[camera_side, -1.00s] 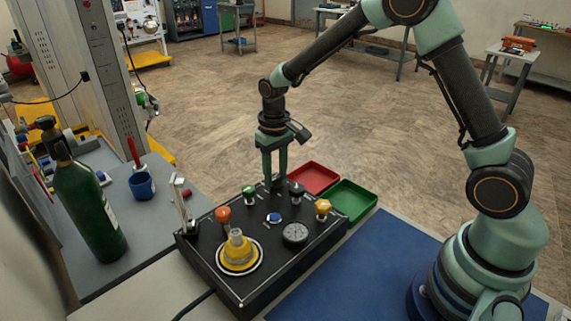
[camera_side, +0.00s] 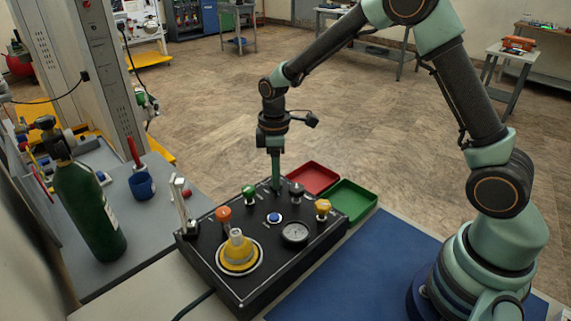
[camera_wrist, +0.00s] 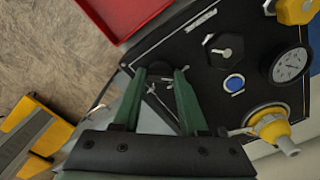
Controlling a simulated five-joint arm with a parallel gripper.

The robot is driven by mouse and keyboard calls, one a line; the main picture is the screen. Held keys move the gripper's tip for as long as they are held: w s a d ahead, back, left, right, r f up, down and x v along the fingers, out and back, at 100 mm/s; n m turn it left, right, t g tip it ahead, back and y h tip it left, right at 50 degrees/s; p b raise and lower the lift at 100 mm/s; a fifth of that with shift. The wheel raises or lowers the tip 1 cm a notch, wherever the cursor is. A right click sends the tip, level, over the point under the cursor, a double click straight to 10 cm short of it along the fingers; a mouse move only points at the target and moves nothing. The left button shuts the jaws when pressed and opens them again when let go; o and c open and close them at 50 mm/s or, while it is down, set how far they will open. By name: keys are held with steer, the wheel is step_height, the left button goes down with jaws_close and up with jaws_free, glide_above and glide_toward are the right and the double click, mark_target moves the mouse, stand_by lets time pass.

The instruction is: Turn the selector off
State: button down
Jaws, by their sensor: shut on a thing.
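The black control panel (camera_side: 268,262) lies on the bench in the side view. My gripper (camera_side: 276,187) points straight down at its back edge, between the green knob (camera_side: 249,192) and a black knob (camera_side: 296,189). In the wrist view, my gripper (camera_wrist: 160,74) has its two green fingers on either side of a dark piece, apparently the selector (camera_wrist: 158,73), and is shut on it. White lines on the panel show beside it. The fingers hide most of the selector, so its pointer position cannot be read.
Red (camera_side: 314,177) and green (camera_side: 352,199) trays lie right. A green cylinder (camera_side: 90,212) stands left.

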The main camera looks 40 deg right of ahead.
steer(key=shift+r+n, duration=0.1)
steer(key=shift+n, duration=1)
steer(key=shift+c, duration=2.2)
jaws_free()
step_height(320, 180, up, 12)
